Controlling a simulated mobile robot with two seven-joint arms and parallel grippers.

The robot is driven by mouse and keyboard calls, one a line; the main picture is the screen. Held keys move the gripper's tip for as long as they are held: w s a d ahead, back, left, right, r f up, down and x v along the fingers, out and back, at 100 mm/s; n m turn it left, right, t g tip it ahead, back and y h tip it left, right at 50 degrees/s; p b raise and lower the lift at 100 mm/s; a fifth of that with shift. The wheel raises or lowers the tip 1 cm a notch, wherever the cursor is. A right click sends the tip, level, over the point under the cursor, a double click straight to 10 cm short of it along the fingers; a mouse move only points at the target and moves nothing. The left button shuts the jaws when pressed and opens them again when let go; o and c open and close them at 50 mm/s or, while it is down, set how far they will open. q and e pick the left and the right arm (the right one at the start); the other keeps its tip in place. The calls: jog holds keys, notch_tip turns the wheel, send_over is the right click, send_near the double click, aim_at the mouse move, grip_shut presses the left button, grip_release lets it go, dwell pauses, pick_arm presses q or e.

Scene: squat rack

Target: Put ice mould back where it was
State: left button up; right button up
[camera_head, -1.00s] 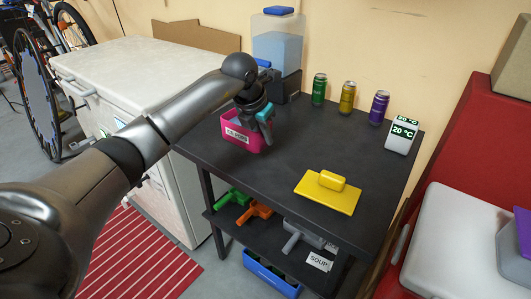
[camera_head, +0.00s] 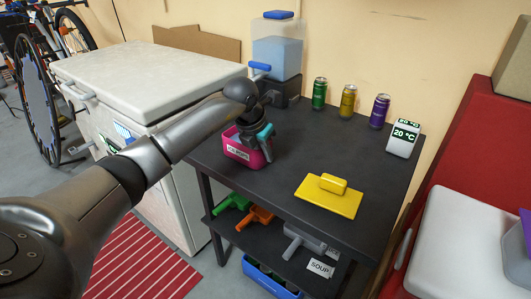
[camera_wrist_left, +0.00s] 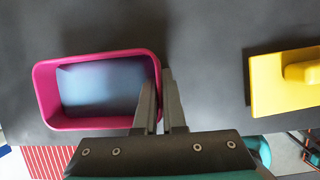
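A pink open-topped box (camera_head: 254,159) with a white label, which I take to be the ice mould, is at the left part of the dark table. The label is too small to read. In the left wrist view the pink box (camera_wrist_left: 43,98) shows a blue-grey inside. My left gripper (camera_head: 257,151) is at its right side. In the left wrist view the fingers of my left gripper (camera_wrist_left: 159,79) straddle its right wall, one inside and one outside, closed onto it. I cannot tell if the box touches the tabletop. My right gripper is not in view.
A yellow lid (camera_head: 343,202) with a handle lies on the dark table (camera_head: 300,150). Several cans, a thermometer cube (camera_head: 404,138) and a water dispenser (camera_head: 277,52) stand behind. A closed white chest freezer (camera_head: 140,75) is at left. The middle of the tabletop is clear.

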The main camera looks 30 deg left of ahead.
pick_arm(q)
jog(key=o, duration=0.4)
jog(key=shift+r, duration=0.25)
jog(key=p+v, duration=0.3)
jog(key=v, duration=0.8)
jog(key=shift+s+r+p, duration=0.15)
jog(key=shift+r+p, duration=0.25)
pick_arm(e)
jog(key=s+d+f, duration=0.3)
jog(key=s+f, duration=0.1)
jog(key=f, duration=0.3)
